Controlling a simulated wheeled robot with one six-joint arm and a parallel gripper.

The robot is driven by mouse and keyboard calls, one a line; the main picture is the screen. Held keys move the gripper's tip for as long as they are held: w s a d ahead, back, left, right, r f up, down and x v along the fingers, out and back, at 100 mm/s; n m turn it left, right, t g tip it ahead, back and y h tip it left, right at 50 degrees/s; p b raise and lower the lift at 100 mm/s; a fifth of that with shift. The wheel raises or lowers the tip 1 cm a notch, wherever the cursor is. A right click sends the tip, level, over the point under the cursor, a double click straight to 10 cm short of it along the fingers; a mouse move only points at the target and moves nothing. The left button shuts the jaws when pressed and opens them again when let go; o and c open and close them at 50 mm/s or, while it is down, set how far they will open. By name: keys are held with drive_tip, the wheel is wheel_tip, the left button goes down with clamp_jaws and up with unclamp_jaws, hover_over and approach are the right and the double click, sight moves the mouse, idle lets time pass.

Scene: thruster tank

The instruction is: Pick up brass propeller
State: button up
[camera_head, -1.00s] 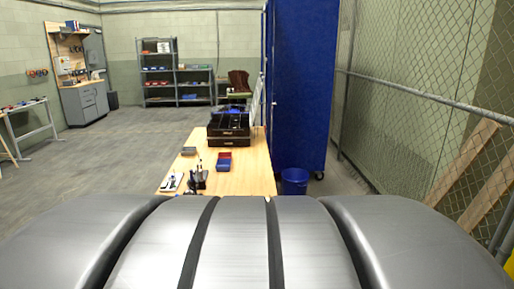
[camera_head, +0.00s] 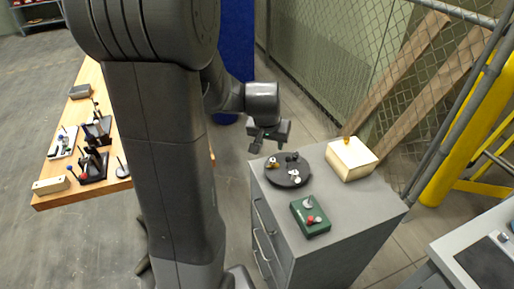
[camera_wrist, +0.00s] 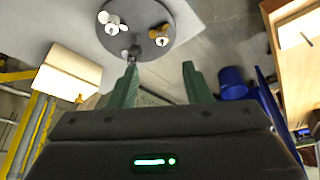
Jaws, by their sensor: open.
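The brass propeller (camera_head: 272,165) lies at the left side of a dark round tray (camera_head: 288,182) on a grey drawer cabinet. A whitish propeller (camera_head: 295,178) and a dark one (camera_head: 292,157) lie on the same tray. In the wrist view the brass propeller (camera_wrist: 157,35) sits at the lower right of the tray (camera_wrist: 142,12), beyond my fingertips. The dark one (camera_wrist: 132,53) is near the left fingertip. My gripper (camera_wrist: 160,68) is open and empty, its two green fingers apart. In the head view my gripper (camera_head: 262,143) is behind and above the tray, apart from it.
A cream box (camera_head: 351,160) with a small orange thing on top stands right of the tray. A green control box (camera_head: 311,216) is in front. A wooden workbench (camera_head: 85,195) is at left; a chain-link fence and yellow post (camera_head: 460,140) are at right.

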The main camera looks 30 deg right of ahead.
hover_over(273, 159)
drive_tip(key=s+a, duration=0.2)
wheel_tip(273, 159, down, 7)
drive_tip(key=shift+s+d+f, duration=0.1)
drive_tip(key=shift+s+d, duration=0.05)
drive_tip(key=shift+w+x, duration=0.1)
drive_tip(key=shift+x, duration=1.4)
drive_tip(key=shift+w+x, duration=0.15)
drive_tip(key=shift+x, duration=1.3)
clamp_jaws()
wheel_tip(273, 159, up, 10)
